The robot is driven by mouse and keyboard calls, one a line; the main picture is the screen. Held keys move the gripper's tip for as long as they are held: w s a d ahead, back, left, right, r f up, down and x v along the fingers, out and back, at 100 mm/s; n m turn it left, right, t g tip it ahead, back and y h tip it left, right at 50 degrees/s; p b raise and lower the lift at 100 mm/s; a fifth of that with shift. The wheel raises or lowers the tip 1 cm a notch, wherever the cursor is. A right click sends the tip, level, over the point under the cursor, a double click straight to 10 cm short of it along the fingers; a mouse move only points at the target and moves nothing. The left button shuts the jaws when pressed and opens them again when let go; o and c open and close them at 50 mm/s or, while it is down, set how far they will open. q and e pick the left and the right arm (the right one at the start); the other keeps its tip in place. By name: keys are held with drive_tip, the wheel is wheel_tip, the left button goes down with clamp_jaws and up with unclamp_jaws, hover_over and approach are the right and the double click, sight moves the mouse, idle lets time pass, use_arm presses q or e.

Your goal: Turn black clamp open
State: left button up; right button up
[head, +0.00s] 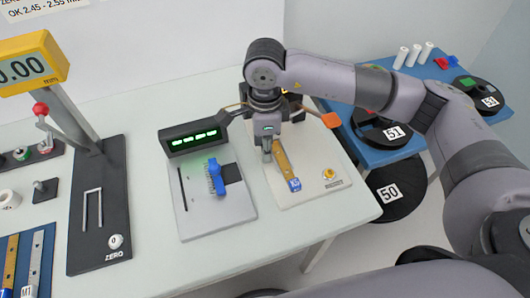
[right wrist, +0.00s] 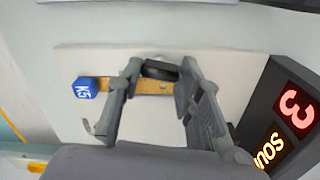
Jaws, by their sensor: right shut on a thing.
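My right gripper (head: 267,150) reaches down over the white plate (head: 318,178) at the right of the table. In the right wrist view, the black clamp (right wrist: 161,69) sits between the fingers of my right gripper (right wrist: 158,78), which is shut on it. The clamp lies across a brass strip (right wrist: 150,86) with a blue K5 tag (right wrist: 85,87) at one end. In the head view the strip (head: 281,160) and tag (head: 295,184) show beside the fingers, and the gripper hides the clamp. My left gripper is not in view.
A grey plate with a blue lever (head: 216,177) and a green-lit display (head: 193,138) stand left of the white plate. A yellow gauge (head: 30,68) on a dark stand is farther left. A blue table (head: 372,153) with dark reels is at right. The table front is clear.

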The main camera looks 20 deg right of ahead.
drive_tip(key=shift+n+b, duration=0.9)
drive_tip(key=o, duration=1.2)
drive_tip(key=shift+c, duration=0.2)
wheel_tip(320, 180, up, 12)
